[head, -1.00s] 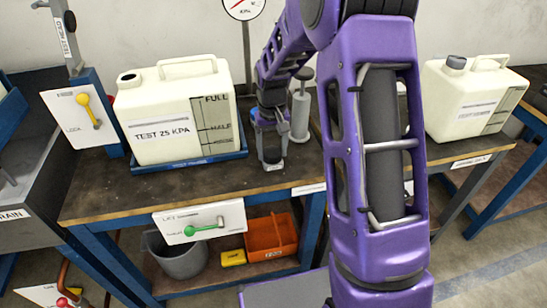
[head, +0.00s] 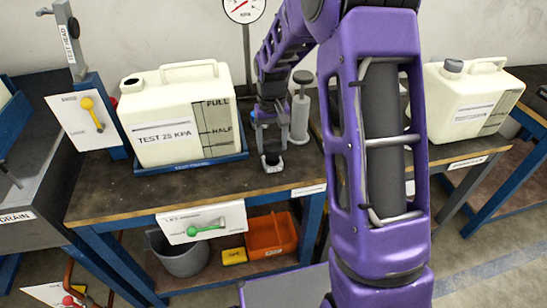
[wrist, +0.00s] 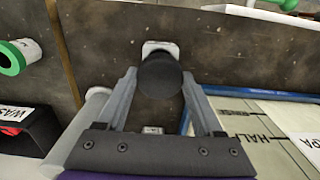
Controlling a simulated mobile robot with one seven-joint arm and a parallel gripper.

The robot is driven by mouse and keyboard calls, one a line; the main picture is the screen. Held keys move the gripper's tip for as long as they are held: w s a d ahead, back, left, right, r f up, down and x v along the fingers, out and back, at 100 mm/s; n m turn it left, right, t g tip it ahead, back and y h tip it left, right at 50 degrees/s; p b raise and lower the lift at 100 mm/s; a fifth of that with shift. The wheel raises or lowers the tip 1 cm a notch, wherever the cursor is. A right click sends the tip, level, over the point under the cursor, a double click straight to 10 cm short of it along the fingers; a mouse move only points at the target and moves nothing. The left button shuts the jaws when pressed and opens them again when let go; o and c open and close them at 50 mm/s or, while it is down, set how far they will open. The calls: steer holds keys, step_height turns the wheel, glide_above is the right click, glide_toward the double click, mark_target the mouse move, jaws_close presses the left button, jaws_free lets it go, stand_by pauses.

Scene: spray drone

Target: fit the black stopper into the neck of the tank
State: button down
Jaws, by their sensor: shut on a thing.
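The black stopper (wrist: 160,76) is between the fingertips of my gripper (wrist: 158,82), which is shut on it. In the head view my gripper (head: 270,146) points down over the bench, to the right of the tank, with the stopper (head: 271,160) low between its fingers. I cannot tell whether the stopper touches the bench. The cream tank (head: 178,118), labelled TEST 25 KPA, stands upright on a blue tray (head: 196,163). Its open neck (head: 131,81) is at the top left, away from my gripper.
A grey pump-like cylinder (head: 300,113) stands just behind my gripper. A post (head: 67,40) and a yellow lever (head: 93,114) flank the tank's left. A gauge (head: 243,8) is behind. A second, capped tank (head: 470,102) stands right. Bench in front of the tray is clear.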

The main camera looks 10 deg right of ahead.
steer(key=shift+r+p, duration=0.85)
steer(key=shift+r, duration=0.45)
